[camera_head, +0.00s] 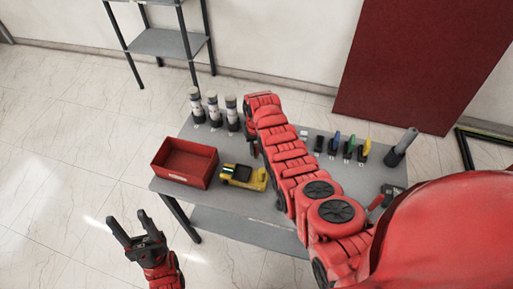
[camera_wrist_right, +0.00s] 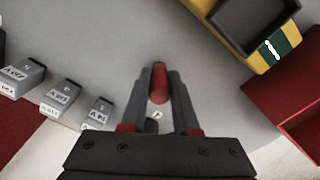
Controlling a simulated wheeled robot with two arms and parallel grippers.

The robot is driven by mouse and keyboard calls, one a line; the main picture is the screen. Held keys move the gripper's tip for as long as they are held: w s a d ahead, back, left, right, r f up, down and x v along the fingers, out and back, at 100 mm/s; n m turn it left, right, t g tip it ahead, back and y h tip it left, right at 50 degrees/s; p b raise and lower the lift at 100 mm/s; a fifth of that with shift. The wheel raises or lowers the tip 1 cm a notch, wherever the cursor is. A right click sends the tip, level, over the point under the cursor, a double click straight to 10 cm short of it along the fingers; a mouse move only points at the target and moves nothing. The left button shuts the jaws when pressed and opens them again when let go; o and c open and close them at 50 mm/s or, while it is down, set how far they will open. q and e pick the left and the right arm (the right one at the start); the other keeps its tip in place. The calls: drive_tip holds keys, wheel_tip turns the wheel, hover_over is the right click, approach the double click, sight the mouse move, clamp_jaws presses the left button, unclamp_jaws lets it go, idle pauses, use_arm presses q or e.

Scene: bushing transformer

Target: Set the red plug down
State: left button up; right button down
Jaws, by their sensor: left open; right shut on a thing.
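In the right wrist view my right gripper (camera_wrist_right: 158,92) is shut on the red plug (camera_wrist_right: 158,85), a small rounded red piece between the fingertips. The grey tabletop lies below it; I cannot tell whether the plug touches it. In the head view my right arm reaches over the table (camera_head: 226,197), and the arm hides the plug and the right gripper's fingertips. My left gripper (camera_head: 128,217) is open and empty, over the floor left of the table's front edge.
Several labelled grey blocks (camera_wrist_right: 60,93) stand left of the right gripper. A yellow device (camera_head: 243,177) and a red bin (camera_head: 185,162) are on the left of the table. Three grey-white bushings (camera_head: 213,108) stand behind. Coloured tools (camera_head: 348,147) and a grey cylinder (camera_head: 401,147) are at right.

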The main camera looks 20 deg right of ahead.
sight(256, 146)
drive_tip(key=shift+f, duration=0.2)
drive_tip(key=c, duration=0.7)
unclamp_jaws()
drive_tip(key=shift+o, duration=0.2)
drive_tip(key=shift+r, duration=0.3)
wheel_tip(256, 146, up, 6)
drive_tip(key=shift+w+f+b, duration=0.1)
drive_tip(key=shift+f+b, duration=0.1)
drive_tip(key=shift+b, duration=0.95)
wheel_tip(256, 146, up, 6)
drive_tip(key=p, duration=0.2)
drive_tip(key=shift+f+p, duration=0.2)
drive_tip(key=shift+p, duration=0.15)
drive_tip(key=shift+r+p, duration=0.3)
drive_tip(key=shift+r, duration=0.05)
